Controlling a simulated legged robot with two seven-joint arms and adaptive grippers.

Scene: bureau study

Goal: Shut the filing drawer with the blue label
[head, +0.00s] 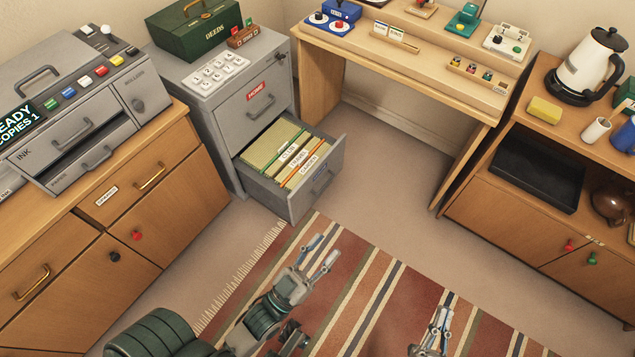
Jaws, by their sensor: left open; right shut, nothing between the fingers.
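A grey filing cabinet (215,120) stands at the back left. Its lower drawer (296,205) is pulled out and holds several folders (290,157) with white tabs. The upper drawer (236,110) has a red label (260,97) and is shut. My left gripper (325,250) is open and empty, over the rug in front of the open drawer and apart from it. My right gripper (441,314) is shut and empty, further right over the rug.
A wooden desk (410,58) stands right of the cabinet, with open floor beneath. A wooden sideboard (170,205) with a grey copier (85,110) is at left. Another cabinet (510,212) with a kettle (590,68) is at right.

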